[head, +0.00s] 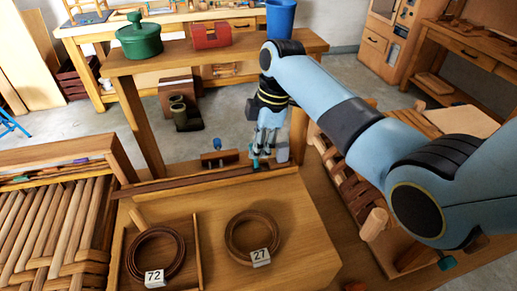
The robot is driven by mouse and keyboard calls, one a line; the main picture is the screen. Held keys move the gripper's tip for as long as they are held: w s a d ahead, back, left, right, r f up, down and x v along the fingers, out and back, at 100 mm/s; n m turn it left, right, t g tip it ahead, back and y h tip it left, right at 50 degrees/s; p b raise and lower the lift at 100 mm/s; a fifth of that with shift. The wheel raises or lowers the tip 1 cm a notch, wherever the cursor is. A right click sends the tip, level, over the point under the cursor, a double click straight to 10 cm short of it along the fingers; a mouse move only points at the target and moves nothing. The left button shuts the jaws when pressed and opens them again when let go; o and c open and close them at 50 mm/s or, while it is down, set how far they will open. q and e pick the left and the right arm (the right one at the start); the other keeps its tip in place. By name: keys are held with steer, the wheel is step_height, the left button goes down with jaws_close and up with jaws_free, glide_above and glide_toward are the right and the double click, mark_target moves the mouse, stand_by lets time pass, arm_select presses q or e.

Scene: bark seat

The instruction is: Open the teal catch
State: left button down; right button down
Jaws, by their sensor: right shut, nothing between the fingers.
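My right gripper (261,157) is at the back edge of the wooden bench top, pointing down, shut and empty. Its fingertips are close to the dark wooden strip (190,184) along that edge; I cannot tell whether they touch it. Small teal parts show at the fingertips, and I cannot tell whether any belongs to the catch. A small teal knob (447,262) shows at the lower right, below my right arm, well away from the gripper. I cannot tell whether it is the catch. My left gripper is out of view.
A dark blue-knobbed fitting (218,146) is just left of the gripper. A raised shelf behind bears a green pot (139,40), a red box (210,35) and a blue bucket (280,18). The bench's front right is clear.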

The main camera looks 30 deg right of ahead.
steer(key=shift+s+a+r+p, duration=0.15)
steer(key=shift+r+p, duration=0.1)
steer(key=shift+r, duration=0.6)
steer(key=shift+s+d+r+p, duration=0.1)
steer(key=shift+s+r+p, duration=0.1)
steer(key=shift+r, duration=0.65)
steer(key=shift+s+a+r+p, duration=0.15)
steer(key=shift+r+p, duration=0.1)
steer(key=shift+r, duration=0.6)
steer(key=shift+d, duration=0.1)
